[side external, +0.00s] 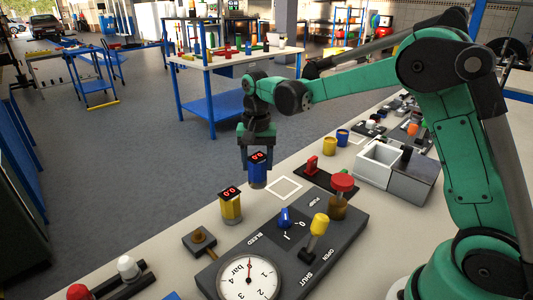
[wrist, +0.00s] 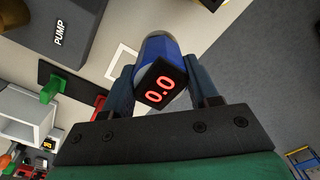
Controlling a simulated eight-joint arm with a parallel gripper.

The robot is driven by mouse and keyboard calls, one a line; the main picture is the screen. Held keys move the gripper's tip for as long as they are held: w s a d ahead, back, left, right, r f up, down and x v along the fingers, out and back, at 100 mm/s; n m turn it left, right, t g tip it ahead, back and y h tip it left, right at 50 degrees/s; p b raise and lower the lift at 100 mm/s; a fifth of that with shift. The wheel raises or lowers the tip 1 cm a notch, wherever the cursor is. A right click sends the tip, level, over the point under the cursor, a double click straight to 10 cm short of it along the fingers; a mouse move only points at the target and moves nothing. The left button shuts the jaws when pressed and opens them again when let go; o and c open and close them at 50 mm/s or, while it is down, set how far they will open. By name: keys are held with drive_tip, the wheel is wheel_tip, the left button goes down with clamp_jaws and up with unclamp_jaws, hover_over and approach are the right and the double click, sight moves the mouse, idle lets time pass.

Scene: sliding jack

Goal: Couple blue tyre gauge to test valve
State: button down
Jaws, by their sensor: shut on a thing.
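The blue tyre gauge (side external: 258,174) is upright between the fingers of my gripper (side external: 257,163), near the bench's far edge. My gripper is shut on it. In the wrist view the gauge (wrist: 158,48) sits between both fingers, its red display reading 0.0. Whether its base touches the bench I cannot tell. A brass fitting on a dark square block (side external: 200,241), which looks like the test valve, stands in front of it, left of the pump panel. It is apart from the gauge.
A yellow gauge (side external: 231,207) stands between the blue gauge and the brass fitting. An empty white square outline (side external: 284,188) lies right of the blue gauge. The dark panel (side external: 310,255) carries a dial, a blue knob, a yellow-topped lever and a red-topped plunger.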

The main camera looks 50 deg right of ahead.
sight(257, 158)
drive_tip(key=shift+r, duration=0.1)
wheel_tip(257, 158, up, 11)
drive_tip(key=s+a+n, duration=0.1)
drive_tip(key=a+n, duration=0.5)
drive_tip(key=a, duration=1.1)
drive_tip(key=shift+f, duration=2.6)
drive_tip(key=shift+f, duration=0.1)
drive_tip(key=shift+f, duration=2.8)
drive_tip(key=shift+f, duration=1.4)
drive_tip(key=shift+r, duration=0.2)
